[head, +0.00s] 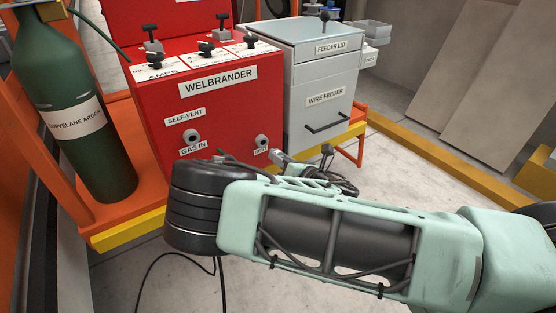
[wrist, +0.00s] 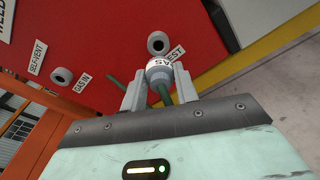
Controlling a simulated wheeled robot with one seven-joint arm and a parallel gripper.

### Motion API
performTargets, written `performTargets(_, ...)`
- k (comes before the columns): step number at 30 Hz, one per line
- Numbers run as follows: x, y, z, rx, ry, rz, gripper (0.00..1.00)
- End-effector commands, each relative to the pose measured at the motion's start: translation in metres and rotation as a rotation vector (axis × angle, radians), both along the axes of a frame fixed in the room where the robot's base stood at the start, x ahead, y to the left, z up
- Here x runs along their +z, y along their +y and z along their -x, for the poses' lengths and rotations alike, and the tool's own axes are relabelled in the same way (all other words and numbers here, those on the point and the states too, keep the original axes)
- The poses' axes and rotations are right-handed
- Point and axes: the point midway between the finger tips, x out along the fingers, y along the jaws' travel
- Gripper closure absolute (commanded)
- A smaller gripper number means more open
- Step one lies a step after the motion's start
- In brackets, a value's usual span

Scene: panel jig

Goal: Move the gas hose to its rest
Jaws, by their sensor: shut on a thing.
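In the wrist view my gripper (wrist: 158,80) is shut on the hose end, a pale grey and white collar (wrist: 159,66) with partly readable lettering. Green gas hose (wrist: 165,96) shows between the fingers below the collar. The rest (wrist: 157,43), a round grey stub with a dark hole, shows just beyond the collar, its hole uncovered. The collar partly covers its label. In the head view the rest (head: 262,141) is at the red panel's lower right. The gas-in port (head: 191,136) is bare, to its left. My arm hides most of the gripper in the head view.
The red welder cabinet (head: 216,107) stands beside the white wire feeder (head: 318,90) on an orange cart with a yellow edge (head: 128,232). A green argon cylinder (head: 70,100) stands at the left. Control knobs top the panel.

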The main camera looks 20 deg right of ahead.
Motion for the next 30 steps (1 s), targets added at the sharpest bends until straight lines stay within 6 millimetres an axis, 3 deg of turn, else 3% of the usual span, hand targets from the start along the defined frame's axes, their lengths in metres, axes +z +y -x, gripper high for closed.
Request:
performTargets(12,0.0,0.008,-0.027,0.001,-0.001,0.002,0.99)
performTargets(30,0.0,0.008,-0.029,0.0,-0.001,0.002,0.99)
